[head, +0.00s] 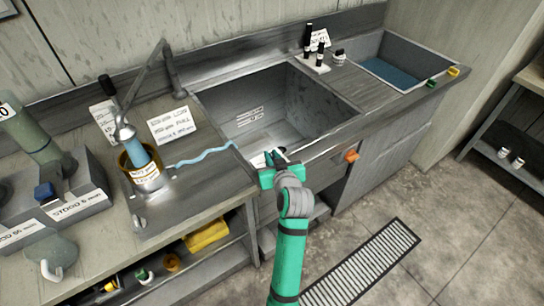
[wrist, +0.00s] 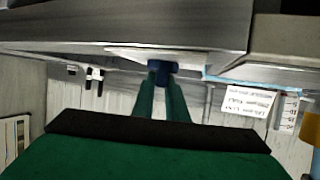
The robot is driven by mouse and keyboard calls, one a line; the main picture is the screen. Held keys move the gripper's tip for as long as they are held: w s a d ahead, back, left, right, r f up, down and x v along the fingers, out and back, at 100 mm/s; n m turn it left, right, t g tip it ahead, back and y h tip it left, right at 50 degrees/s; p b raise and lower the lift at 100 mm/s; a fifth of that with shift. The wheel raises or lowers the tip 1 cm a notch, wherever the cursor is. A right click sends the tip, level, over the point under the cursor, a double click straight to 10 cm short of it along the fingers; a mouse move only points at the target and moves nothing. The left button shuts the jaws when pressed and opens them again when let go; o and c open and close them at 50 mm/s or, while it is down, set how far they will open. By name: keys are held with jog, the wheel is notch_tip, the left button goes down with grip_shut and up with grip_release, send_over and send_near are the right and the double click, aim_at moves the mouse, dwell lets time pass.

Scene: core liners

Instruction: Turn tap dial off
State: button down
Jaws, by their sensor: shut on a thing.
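My green gripper (head: 275,158) is at the front edge of the sink (head: 318,150). In the wrist view its two fingers (wrist: 161,88) are closed on a small blue dial (wrist: 163,67), which sits at a pale plate on the sink's metal front. In the head view my gripper hides most of this dial, and its turn angle cannot be told. An orange dial (head: 351,156) is on the same front, to the right of my gripper. A bent metal pipe (head: 152,75) stands behind the left counter.
A cylinder in a yellow ring (head: 145,165) and a blue hose (head: 205,156) are on the left counter. Dark bottles (head: 308,45) stand behind the sink, and a water-filled basin (head: 390,70) is at right. A floor grate (head: 365,265) lies in front.

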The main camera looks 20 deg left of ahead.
jog(key=m+h, duration=0.2)
jog(key=m+t+h, duration=0.1)
jog(key=h, duration=0.1)
jog(key=shift+f+m, duration=0.2)
jog(key=shift+m, duration=0.2)
jog(key=shift+m+t+h, duration=0.4)
jog(key=shift+m+h, duration=0.6)
jog(key=shift+h, duration=0.2)
jog(key=shift+d+f+h, duration=0.1)
jog(key=shift+h, duration=0.2)
jog(key=c, duration=1.8)
grip_release()
jog(key=shift+o, duration=0.2)
jog(key=shift+s+r, duration=0.25)
jog(key=shift+s, duration=0.05)
jog(key=v, duration=1)
